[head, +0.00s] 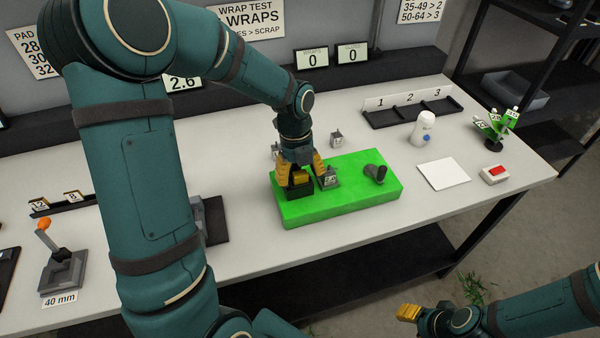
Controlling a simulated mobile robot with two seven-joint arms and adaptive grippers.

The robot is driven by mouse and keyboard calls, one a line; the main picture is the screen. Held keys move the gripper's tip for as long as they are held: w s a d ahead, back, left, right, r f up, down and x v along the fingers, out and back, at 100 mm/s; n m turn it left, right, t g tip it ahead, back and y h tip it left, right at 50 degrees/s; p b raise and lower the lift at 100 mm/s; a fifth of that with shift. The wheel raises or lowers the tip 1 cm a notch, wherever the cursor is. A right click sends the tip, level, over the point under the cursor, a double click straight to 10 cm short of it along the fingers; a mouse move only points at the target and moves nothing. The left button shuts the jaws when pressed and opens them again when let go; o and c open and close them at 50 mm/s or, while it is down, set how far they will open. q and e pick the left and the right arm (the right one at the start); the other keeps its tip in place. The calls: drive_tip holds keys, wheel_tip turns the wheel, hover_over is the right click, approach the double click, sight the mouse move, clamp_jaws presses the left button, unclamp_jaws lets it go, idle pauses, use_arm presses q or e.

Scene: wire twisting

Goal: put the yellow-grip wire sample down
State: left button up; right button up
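My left gripper (301,176) points down over the green block (345,207), its yellow fingers apart. Between and just below the fingers is a small yellow piece, likely the grip of the yellow-grip wire sample (299,179), at a black block (300,192) on the green surface. I cannot tell whether the fingers touch the yellow piece, and the wire itself is not discernible. My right gripper (408,312) is low at the right, away from the table; its finger opening is unclear.
A grey labelled fixture (328,180) stands right beside the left gripper, and a dark grey cylindrical part (375,173) sits farther right on the block. A black rack numbered 1 to 3 (412,112), a white bottle (423,131) and a white pad (443,174) are to the right.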

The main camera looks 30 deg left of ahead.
use_arm(q)
drive_tip(key=shift+r, duration=0.1)
wheel_tip(320, 180, up, 12)
drive_tip(key=a+p, duration=0.1)
drive_tip(key=p, duration=0.1)
drive_tip(key=shift+w+a, duration=0.35)
drive_tip(key=shift+w, duration=0.1)
idle(0.4)
